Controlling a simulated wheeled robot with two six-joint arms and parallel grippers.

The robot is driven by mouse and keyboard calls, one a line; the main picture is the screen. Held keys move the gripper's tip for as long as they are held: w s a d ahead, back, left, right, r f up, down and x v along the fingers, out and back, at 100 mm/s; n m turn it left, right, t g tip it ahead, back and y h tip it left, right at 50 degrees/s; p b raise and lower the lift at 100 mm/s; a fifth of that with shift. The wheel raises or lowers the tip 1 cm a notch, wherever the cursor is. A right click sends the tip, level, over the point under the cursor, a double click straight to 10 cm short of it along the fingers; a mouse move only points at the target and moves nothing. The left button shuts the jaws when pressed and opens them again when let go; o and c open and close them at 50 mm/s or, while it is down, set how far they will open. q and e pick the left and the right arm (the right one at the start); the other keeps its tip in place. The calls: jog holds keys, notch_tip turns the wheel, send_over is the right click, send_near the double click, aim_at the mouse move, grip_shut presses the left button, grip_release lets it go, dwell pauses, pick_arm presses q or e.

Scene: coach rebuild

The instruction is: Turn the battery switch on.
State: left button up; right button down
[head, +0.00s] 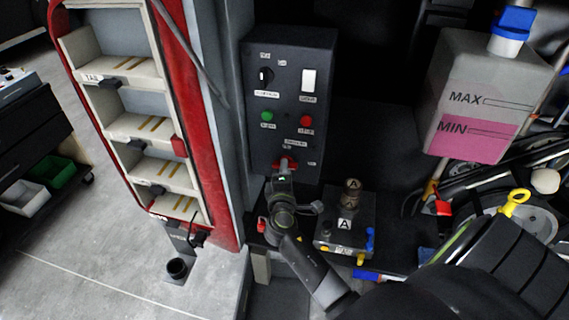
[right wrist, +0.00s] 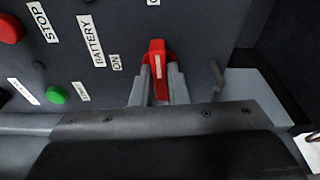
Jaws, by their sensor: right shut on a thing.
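The red battery switch (head: 287,162) is low on the dark control panel (head: 290,85), under its BATTERY label. In the right wrist view the switch handle (right wrist: 157,58) is red with a white stripe. Its long side runs up and down there, toward a cut-off label at the top edge. The ON label (right wrist: 117,63) is to its left. My right gripper (head: 283,175) is at the switch, and its two fingers (right wrist: 158,90) are shut on the handle from both sides. The fingers partly hide the handle's lower part. My left gripper is not in view.
The panel also has a black knob (head: 264,76), a white rocker (head: 308,80), a green button (head: 267,116) and a red STOP button (head: 306,121). A box marked A (head: 345,222) stands right of my gripper. A pink-filled tank (head: 470,135) is at the right.

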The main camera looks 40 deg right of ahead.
jog(key=shift+r+n+g+p, duration=0.2)
jog(key=shift+n+g+p, duration=0.2)
jog(key=shift+n+p, duration=2)
jog(key=shift+f+p, duration=0.1)
jog(key=shift+p, duration=0.35)
